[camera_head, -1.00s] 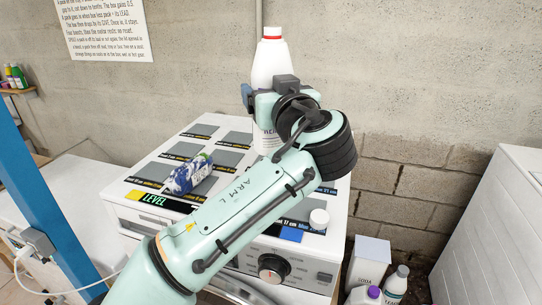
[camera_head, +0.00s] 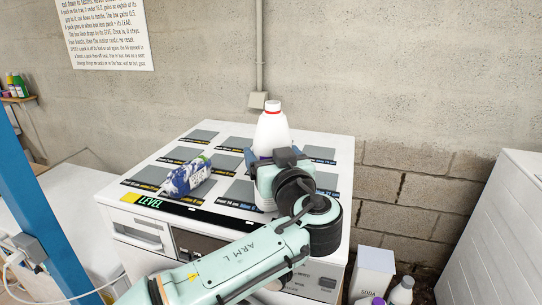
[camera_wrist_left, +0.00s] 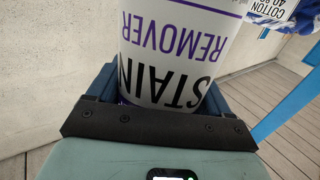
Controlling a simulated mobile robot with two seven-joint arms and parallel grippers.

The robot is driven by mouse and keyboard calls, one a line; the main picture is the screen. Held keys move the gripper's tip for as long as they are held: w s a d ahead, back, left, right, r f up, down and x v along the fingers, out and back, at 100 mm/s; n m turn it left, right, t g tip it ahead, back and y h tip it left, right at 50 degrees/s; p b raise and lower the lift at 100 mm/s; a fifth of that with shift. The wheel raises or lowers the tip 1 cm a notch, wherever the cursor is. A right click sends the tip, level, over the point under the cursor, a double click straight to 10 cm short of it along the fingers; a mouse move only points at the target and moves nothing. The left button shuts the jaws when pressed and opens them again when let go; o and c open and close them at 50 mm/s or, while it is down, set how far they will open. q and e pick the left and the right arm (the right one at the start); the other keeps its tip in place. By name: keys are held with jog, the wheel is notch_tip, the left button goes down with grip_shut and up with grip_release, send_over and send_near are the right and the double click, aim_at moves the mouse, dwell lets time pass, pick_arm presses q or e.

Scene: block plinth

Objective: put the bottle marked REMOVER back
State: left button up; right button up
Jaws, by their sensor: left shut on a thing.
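The REMOVER bottle (camera_head: 271,132) is white with a red-ringed white cap and stands upright over the white machine top (camera_head: 130,176). Its label reads STAIN REMOVER in the left wrist view (camera_wrist_left: 180,50), upside down there. My left gripper (camera_head: 274,158) is shut on the bottle's body, with a blue finger on each side. My arm and gripper hide much of its lower part, and I cannot tell whether its base touches the top. Grey pads with printed labels (camera_head: 198,137) cover the machine top. My right gripper is not in view.
A white SODA box (camera_head: 372,268) and a bottle (camera_head: 403,290) stand low at the right. A blue post (camera_head: 45,205) rises at left.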

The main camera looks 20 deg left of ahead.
pick_arm(q)
jog(key=shift+w, duration=0.1)
jog(key=shift+f, duration=0.15)
jog(key=shift+f+b, duration=0.3)
jog(key=shift+b, duration=0.2)
jog(key=o, duration=1.2)
jog(key=shift+r+p, duration=0.55)
jog(key=shift+r, duration=0.1)
jog(key=b+v, duration=0.3)
jog(key=v, duration=0.9)
jog(key=shift+f, duration=0.2)
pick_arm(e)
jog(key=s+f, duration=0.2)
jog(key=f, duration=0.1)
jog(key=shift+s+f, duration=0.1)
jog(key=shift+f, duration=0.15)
